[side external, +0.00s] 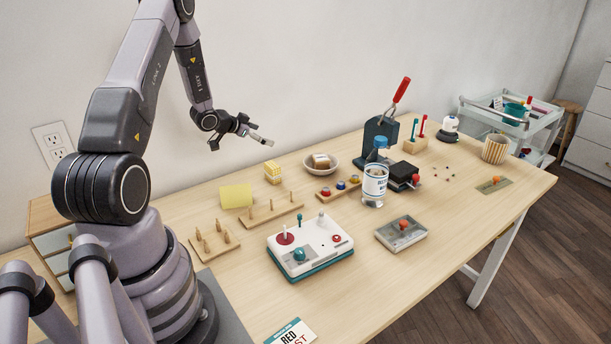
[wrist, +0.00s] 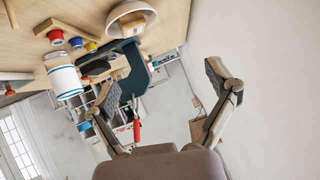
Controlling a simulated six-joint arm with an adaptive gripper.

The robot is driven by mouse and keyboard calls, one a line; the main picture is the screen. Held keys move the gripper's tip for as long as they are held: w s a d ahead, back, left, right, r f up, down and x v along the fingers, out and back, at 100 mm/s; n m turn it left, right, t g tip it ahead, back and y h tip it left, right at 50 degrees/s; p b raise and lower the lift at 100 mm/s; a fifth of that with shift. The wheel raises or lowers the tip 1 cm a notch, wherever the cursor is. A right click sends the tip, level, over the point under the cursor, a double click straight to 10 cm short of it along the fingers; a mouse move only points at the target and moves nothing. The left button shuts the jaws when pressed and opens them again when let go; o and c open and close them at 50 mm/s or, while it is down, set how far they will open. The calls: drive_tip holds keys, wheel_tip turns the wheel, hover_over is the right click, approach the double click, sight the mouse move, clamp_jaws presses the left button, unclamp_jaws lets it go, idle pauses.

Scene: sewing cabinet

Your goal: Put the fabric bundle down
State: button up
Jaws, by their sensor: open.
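My gripper (side external: 242,138) is open and raised above the back of the table, near the wall. In the wrist view its two fingers (wrist: 163,85) are spread wide with nothing between them. A small yellow banded block (side external: 272,168), possibly the fabric bundle, rests on the table below the gripper. A pale bowl (side external: 334,168) to its right holds a beige and brown piece (side external: 321,161); I cannot tell whether that is the bundle instead. The bowl also shows at the top of the wrist view (wrist: 113,18), with the brown piece (wrist: 134,22) in it.
A yellow sheet (side external: 236,196), wooden peg racks (side external: 270,215) and a white control box (side external: 311,246) stand in front. A dark press with a red handle (side external: 401,90) and a banded jar (side external: 374,187) stand to the right. Some bare tabletop lies between items.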

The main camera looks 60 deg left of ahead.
drive_tip(key=w+d+r+g+y, duration=0.2)
drive_tip(key=d+r, duration=0.3)
drive_tip(key=r, duration=0.6)
drive_tip(key=s+d+r+n+g, duration=0.1)
drive_tip(key=s+d+r, duration=0.5)
drive_tip(key=d+r, duration=0.55)
drive_tip(key=s+d+r+g+h, duration=0.1)
drive_tip(key=s+d+r, duration=0.1)
drive_tip(key=s+d, duration=0.6)
drive_tip(key=s+d+r+g+h, duration=0.1)
drive_tip(key=s+d+r+h, duration=0.1)
drive_tip(key=s+d, duration=0.5)
drive_tip(key=s, duration=0.6)
drive_tip(key=shift+s+d+g, duration=0.15)
drive_tip(key=shift+d+g, duration=0.2)
drive_tip(key=shift+g, duration=0.05)
